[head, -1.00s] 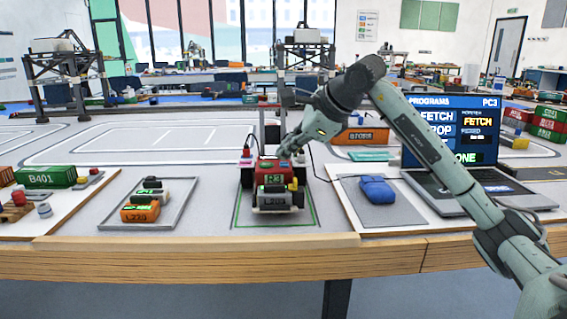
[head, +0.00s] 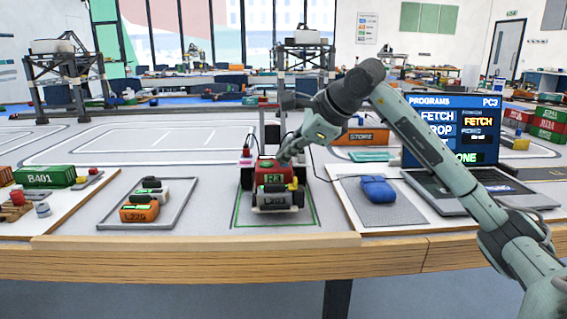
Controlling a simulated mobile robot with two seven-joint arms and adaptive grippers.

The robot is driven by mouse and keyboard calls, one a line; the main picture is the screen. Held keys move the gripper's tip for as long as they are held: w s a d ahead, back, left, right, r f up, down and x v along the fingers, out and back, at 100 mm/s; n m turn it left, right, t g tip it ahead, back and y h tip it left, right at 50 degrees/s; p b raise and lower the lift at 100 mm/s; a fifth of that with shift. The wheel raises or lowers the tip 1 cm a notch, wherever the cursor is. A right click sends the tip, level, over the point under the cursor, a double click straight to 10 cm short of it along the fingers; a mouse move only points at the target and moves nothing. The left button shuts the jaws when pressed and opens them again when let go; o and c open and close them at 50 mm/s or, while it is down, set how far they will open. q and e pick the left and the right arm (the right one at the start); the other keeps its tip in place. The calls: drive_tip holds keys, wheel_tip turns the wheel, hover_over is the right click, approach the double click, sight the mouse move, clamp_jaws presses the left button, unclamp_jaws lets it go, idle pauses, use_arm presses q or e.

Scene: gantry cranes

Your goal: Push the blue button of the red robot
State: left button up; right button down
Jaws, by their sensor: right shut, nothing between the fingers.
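The red robot (head: 273,174), marked R3, stands on the table inside a green-outlined square, with a grey container marked L203 (head: 275,196) at its front. A green patch shows on its top. I cannot make out a blue button; it may be hidden or too small. My right gripper (head: 284,159) comes in from the right and points down at the robot's top right side. It is shut and empty, with its tips at or just above the red body; I cannot tell whether they touch. My left gripper is not in view.
A tray with an orange block marked L220 (head: 139,213) lies left of the robot. A blue mouse (head: 377,189) on a grey pad and a laptop (head: 452,150) stand to the right. A green B401 container (head: 45,176) is at far left. Dark gantry cranes stand behind.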

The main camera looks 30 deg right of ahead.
drive_tip(key=shift+f, duration=0.2)
drive_tip(key=shift+r, duration=0.1)
drive_tip(key=shift+r+p, duration=0.4)
drive_tip(key=shift+r, duration=0.15)
wheel_tip(320, 180, up, 6)
drive_tip(key=p, duration=0.5)
